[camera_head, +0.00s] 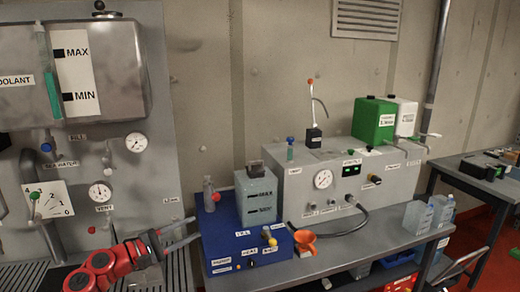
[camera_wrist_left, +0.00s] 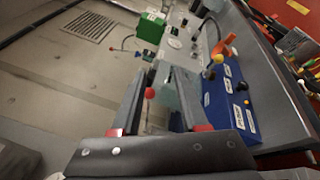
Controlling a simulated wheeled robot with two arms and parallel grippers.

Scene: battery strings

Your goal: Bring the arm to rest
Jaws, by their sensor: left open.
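My left arm (camera_head: 105,268), with red joints, comes in from the lower left of the head view. Its gripper (camera_head: 197,227) is open, its two grey fingers spread and pointing right toward the blue box. No object shows held between them. In the left wrist view the open fingers of this gripper (camera_wrist_left: 167,72) reach up the middle, with part of the bench equipment visible beyond and between them. My right gripper is not in view.
A grey unit (camera_head: 295,200) and green canister (camera_head: 373,120) stand behind. The tank (camera_head: 120,60) and gauges are on the left wall.

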